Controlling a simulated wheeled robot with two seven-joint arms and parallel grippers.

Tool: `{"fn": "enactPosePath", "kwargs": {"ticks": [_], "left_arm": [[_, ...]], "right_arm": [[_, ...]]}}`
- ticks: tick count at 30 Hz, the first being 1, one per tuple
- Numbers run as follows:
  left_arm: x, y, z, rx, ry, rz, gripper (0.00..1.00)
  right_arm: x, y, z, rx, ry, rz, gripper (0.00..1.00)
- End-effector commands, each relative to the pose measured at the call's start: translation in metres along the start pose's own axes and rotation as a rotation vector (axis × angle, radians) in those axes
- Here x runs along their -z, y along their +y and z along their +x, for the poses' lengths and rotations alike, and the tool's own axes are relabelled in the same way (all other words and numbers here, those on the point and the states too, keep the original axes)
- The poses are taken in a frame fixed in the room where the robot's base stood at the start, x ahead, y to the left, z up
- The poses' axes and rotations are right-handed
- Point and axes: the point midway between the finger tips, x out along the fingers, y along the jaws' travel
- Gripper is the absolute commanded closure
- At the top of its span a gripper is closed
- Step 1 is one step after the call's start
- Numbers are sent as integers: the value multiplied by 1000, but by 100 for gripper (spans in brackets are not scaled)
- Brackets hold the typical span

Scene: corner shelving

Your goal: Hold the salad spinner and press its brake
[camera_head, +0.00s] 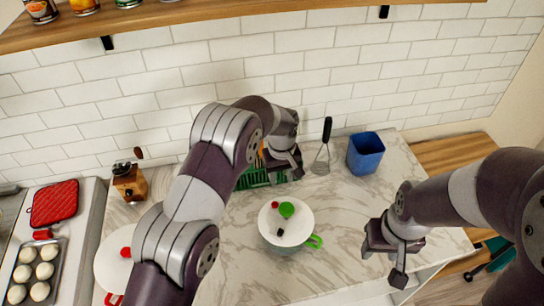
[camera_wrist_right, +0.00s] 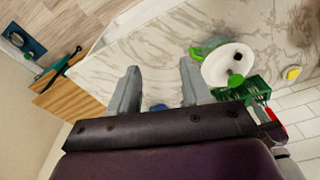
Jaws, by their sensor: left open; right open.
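The salad spinner (camera_head: 285,238) stands upright on the marble counter. In the right wrist view the spinner (camera_wrist_right: 222,68) lies beyond and right of the fingers.
A green rack (camera_head: 250,180), a whisk (camera_head: 323,160) and a blue container (camera_head: 366,153) stand along the back wall. A wooden grinder (camera_head: 129,183) and a white-lidded pot (camera_head: 112,262) are at left. A shelf (camera_head: 160,17) hangs above. Counter between spinner and right gripper is clear.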

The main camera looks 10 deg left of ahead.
Motion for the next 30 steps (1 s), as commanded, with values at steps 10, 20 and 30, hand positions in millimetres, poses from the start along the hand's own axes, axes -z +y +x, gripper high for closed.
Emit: {"fn": "enactPosePath", "kwargs": {"ticks": [10,20,30], "left_arm": [[-3,-4,0,17,-19,-99,57],[-3,-4,-1,16,-18,-97,57],[-3,-4,0,16,-18,-97,57]], "right_arm": [[59,-25,86,-9,-197,129,52],[168,-64,174,-168,-269,1338,52],[174,-67,171,-249,-258,1789,52]]}}
